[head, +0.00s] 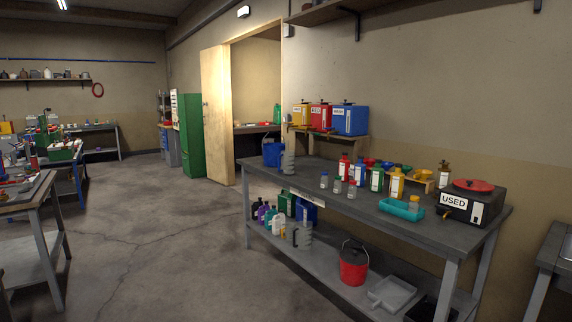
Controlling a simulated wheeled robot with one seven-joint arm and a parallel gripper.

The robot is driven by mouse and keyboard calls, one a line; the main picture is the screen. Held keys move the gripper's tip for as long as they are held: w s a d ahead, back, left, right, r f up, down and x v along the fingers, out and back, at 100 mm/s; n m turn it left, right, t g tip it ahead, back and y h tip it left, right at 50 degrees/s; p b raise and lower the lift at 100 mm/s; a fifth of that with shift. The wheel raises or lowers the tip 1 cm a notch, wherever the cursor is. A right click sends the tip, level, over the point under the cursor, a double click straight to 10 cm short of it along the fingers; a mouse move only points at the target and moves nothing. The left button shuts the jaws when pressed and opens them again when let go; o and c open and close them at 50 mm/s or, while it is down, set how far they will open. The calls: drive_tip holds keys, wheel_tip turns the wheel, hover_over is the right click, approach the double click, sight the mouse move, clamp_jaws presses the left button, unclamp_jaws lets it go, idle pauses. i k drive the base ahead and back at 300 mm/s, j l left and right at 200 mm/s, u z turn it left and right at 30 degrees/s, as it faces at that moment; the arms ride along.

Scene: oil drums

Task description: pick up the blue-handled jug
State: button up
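A grey, translucent jug (289,158) stands upright at the far left end of the workbench top, close beside a blue bucket (271,155). Its handle is too small to tell the colour, and the blue near it may belong to the bucket. A second grey jug (304,235) stands on the lower shelf, with a handle that looks dark on its left side. I cannot tell for sure which jug has the blue handle. My gripper is not in view.
The workbench (330,200) also holds several bottles, a teal tray (402,209) and a black USED box (471,202). A red bucket (353,266) and a grey pan (391,293) are on its lower shelf. The concrete floor (160,240) left of it is clear.

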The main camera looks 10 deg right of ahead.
sight(287, 156)
drive_tip(key=i+u, duration=0.2)
drive_tip(key=i, duration=2.15)
drive_tip(key=i+j+z, duration=0.1)
drive_tip(key=i+z, duration=0.3)
drive_tip(key=i+j+z, duration=0.4)
drive_tip(key=i, duration=0.15)
drive_tip(key=i+j+z, duration=0.25)
drive_tip(key=i+z, duration=0.15)
drive_tip(key=i, duration=0.05)
